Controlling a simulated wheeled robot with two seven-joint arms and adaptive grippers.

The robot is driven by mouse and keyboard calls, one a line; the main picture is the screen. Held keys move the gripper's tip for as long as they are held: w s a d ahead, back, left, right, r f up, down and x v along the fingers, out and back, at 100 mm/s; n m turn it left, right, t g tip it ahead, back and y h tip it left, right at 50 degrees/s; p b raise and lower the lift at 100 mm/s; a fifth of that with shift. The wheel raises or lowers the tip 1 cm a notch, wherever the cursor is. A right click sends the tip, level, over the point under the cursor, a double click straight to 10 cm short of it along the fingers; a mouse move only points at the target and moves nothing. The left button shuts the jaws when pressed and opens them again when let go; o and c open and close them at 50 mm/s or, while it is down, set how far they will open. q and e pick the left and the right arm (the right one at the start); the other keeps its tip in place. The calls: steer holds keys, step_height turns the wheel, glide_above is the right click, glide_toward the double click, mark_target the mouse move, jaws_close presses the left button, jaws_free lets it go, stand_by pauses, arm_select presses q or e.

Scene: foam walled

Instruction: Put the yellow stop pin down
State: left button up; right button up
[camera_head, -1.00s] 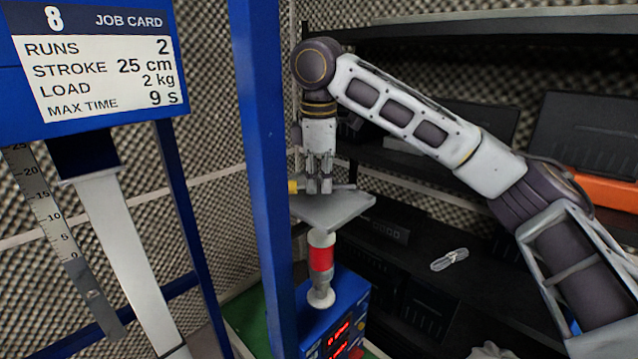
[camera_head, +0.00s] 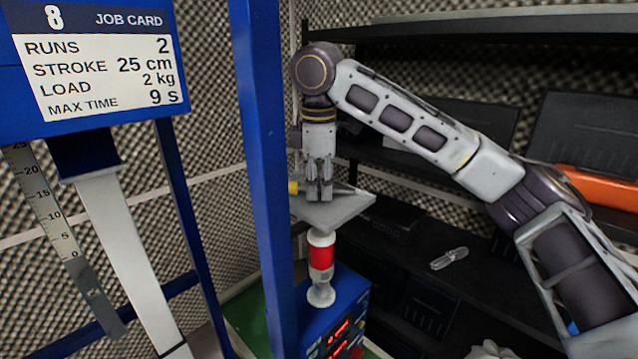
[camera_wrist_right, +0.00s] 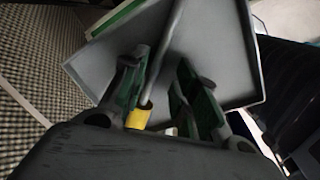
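The yellow stop pin has a yellow grip (camera_head: 293,187) at its left end and a thin grey shaft pointing right. It lies across the grey tray (camera_head: 345,212), low at its surface; exact contact is hard to see. My right gripper (camera_head: 319,197) points straight down over the tray, its fingers on either side of the pin. In the right wrist view the fingers (camera_wrist_right: 163,85) stand apart, with a gap wider than the shaft (camera_wrist_right: 166,45). The yellow grip (camera_wrist_right: 139,117) is close to the left finger there. My left gripper is not in view.
The tray stands on a red and white post (camera_head: 321,257) above a blue box with red displays (camera_head: 340,335). A blue upright (camera_head: 262,150) stands close left of the gripper. Dark shelves (camera_head: 400,165) are behind. A job card (camera_head: 95,60) hangs at upper left.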

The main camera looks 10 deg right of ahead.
steer(key=shift+r, duration=0.15)
step_height(320, 180, up, 12)
steer(key=s, duration=0.1)
steer(key=shift+s+a, duration=0.25)
steer(key=shift+s, duration=0.1)
stand_by(1.0)
stand_by(2.4)
